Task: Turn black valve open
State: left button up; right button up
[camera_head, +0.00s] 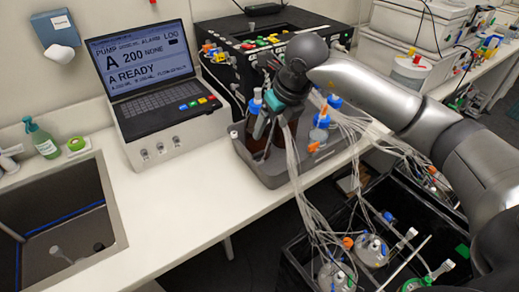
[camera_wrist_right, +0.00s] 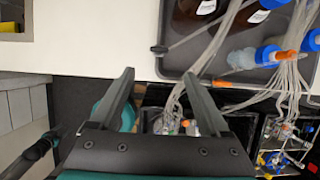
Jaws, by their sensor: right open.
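I cannot pick out a black valve with certainty in either view. A small dark round piece (camera_wrist_right: 159,49) sits at the end of a thin rod by the grey tray's corner in the right wrist view. My right gripper (camera_head: 265,128) is over the grey tray (camera_head: 241,153), close to its brown bottles and clear tubes. Its two dark fingers (camera_wrist_right: 160,76) are apart with nothing between them in the right wrist view; the dark piece lies just beyond the fingertips in the picture. My left gripper does not show clearly.
Brown bottles (camera_head: 256,138) and a bundle of clear tubes (camera_head: 297,165) crowd the tray. A laptop-like pump controller (camera_head: 150,75) stands to the left, a sink (camera_head: 65,225) further left. Black crates (camera_head: 290,262) with vessels are below the bench front.

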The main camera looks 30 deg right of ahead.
aim_at(259, 153)
jog(key=x, duration=1.3)
jog(key=shift+p, duration=0.35)
grip_shut()
